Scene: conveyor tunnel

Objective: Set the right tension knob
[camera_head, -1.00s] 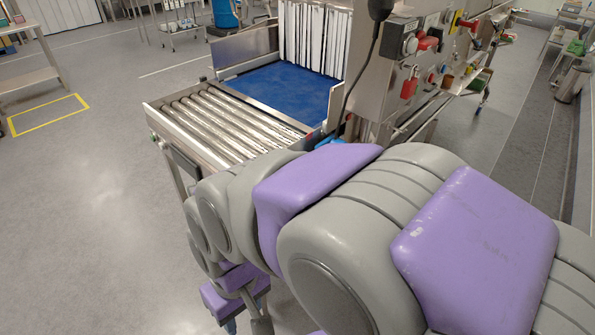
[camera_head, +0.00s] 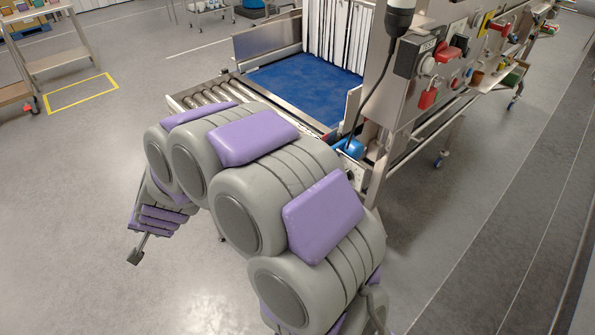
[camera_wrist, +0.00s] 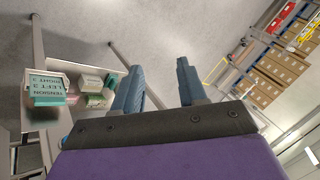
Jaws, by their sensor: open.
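I cannot make out the right tension knob for certain in either view. A small metal plate with dark spots (camera_head: 354,174) sits at the conveyor's near right corner, below a blue cylindrical part (camera_head: 348,148); it is too small to read. In the wrist view a card (camera_wrist: 48,85) stands upside down and reads "TENSION LEFT 3 RIGHT 2". My gripper (camera_wrist: 160,68) is open, its two blue fingers apart with nothing between them. In the head view its end hangs low at the left, away from the conveyor and over bare floor.
The conveyor has rollers (camera_head: 208,93) and a blue belt (camera_head: 305,85) entering a strip curtain (camera_head: 340,35). A control panel (camera_head: 440,55) with a red padlock (camera_head: 428,98) stands at right. A cart (camera_head: 62,55) is at far left. The floor at left and front right is clear.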

